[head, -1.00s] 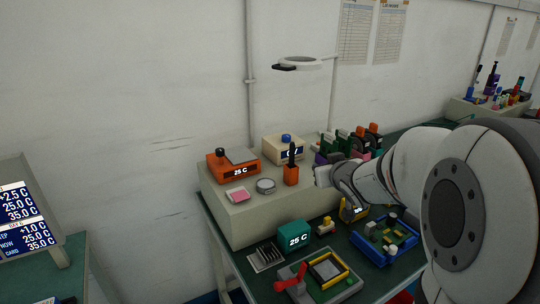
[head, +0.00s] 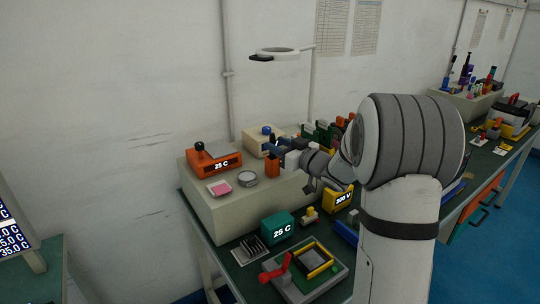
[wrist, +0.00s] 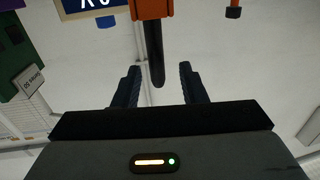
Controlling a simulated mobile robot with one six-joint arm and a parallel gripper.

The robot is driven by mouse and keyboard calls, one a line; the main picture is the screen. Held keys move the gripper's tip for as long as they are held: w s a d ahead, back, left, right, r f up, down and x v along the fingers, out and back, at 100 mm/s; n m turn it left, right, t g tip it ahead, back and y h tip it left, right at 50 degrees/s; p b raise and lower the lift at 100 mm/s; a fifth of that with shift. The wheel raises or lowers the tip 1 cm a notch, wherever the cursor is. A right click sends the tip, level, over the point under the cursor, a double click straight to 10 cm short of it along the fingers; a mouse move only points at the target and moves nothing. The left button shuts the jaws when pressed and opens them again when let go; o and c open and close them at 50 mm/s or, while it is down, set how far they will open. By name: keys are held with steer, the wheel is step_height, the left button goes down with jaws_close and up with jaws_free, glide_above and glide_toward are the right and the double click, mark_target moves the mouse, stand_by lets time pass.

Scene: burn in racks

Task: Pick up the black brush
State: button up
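The black brush (wrist: 154,55) stands in an orange holder (head: 272,168) on the raised beige shelf. In the wrist view, which looks upside down, the holder (wrist: 152,9) is at the top and the black handle points down from it. My gripper (head: 275,148) is open at the holder's top and covers most of the brush in the head view. In the wrist view my gripper (wrist: 158,75) has one dark finger on each side of the handle, with a visible gap on both sides. How deep the handle sits between them is hard to tell.
An orange 25 C device (head: 215,160), a pink pad (head: 219,188) and a round tin (head: 247,179) sit left of the holder. A white device (head: 262,140) is behind it. A teal 25 C box (head: 277,227) stands below.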

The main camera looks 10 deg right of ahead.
mark_target(274, 142)
steer(key=shift+x, duration=1.5)
steer(key=shift+d, duration=0.1)
steer(key=shift+c, duration=0.4)
jaws_close()
